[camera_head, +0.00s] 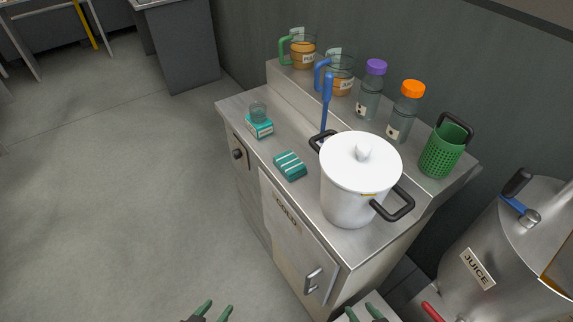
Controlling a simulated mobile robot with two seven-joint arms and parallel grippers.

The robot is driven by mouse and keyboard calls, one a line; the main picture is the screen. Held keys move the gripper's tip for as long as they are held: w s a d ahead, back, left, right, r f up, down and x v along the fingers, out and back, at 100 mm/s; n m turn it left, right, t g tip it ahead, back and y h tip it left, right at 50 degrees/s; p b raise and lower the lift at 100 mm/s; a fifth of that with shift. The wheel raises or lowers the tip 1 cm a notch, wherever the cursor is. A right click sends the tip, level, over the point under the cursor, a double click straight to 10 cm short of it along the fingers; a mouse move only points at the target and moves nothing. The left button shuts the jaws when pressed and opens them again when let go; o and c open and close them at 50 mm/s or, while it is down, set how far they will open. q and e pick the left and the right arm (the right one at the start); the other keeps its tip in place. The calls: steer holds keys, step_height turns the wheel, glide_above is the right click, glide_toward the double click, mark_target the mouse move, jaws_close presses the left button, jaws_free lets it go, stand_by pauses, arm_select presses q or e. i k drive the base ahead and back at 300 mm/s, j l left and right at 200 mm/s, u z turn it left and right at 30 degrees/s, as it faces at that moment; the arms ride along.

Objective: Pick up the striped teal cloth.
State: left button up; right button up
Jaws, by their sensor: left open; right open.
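The striped teal cloth (290,165) lies folded on the steel counter, left of the white pot, with pale stripes across its top. My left gripper (214,308) is open and empty at the bottom edge of the view, well below and left of the cloth. My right gripper (364,312) is open and empty at the bottom edge, in front of the cabinet and below the pot. Both grippers are apart from the cloth and cut off by the frame edge.
A lidded white pot (358,180) stands close right of the cloth. Jugs, bottles and a green basket (441,152) line the back shelf. A steel juice tank (500,250) stands at right.

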mark_target(291, 167)
steer(key=z, duration=1.1)
steer(key=j+z, duration=0.1)
steer(key=z, duration=0.25)
steer(key=k+z, duration=0.15)
steer(key=z, duration=0.2)
steer(key=j+z, duration=0.1)
steer(key=z, duration=0.3)
steer(key=k+j, duration=0.2)
steer(key=k, duration=0.35)
steer(key=k+j, duration=0.15)
steer(key=k, duration=0.35)
steer(key=k+j, duration=0.2)
steer(key=k, duration=0.35)
